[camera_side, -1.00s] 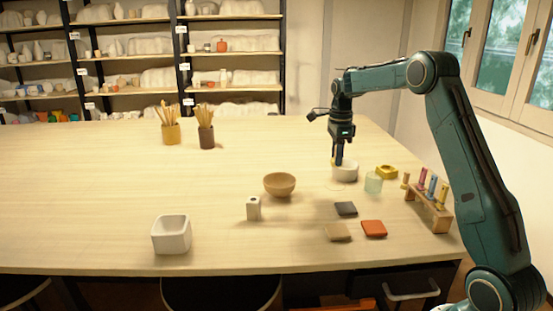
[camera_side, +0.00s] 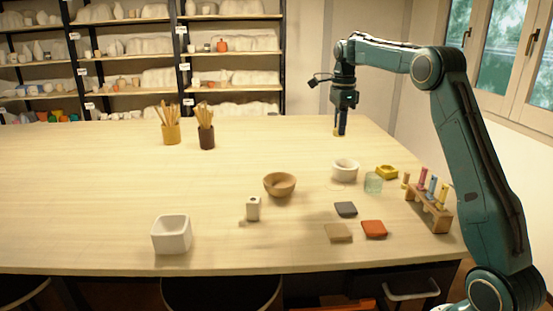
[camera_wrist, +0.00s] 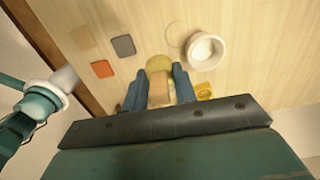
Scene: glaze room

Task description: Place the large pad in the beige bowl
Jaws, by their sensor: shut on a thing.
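My gripper (camera_side: 340,131) is raised above the far right part of the table. It is shut on a yellowish pad (camera_wrist: 159,64). The pad has a rounded end beyond the fingertips and a tan part between the fingers in the wrist view; its full shape is hidden. A tan, wood-like bowl (camera_side: 280,185) stands empty mid-table, left of and nearer than my gripper. A cream-white round bowl (camera_side: 345,171) stands below my gripper, slightly nearer the side camera. It also shows in the wrist view (camera_wrist: 205,52), right of the fingers. Which bowl is the beige one is not certain.
Grey (camera_side: 346,209), beige (camera_side: 338,232) and red (camera_side: 374,229) flat squares lie near the front right.

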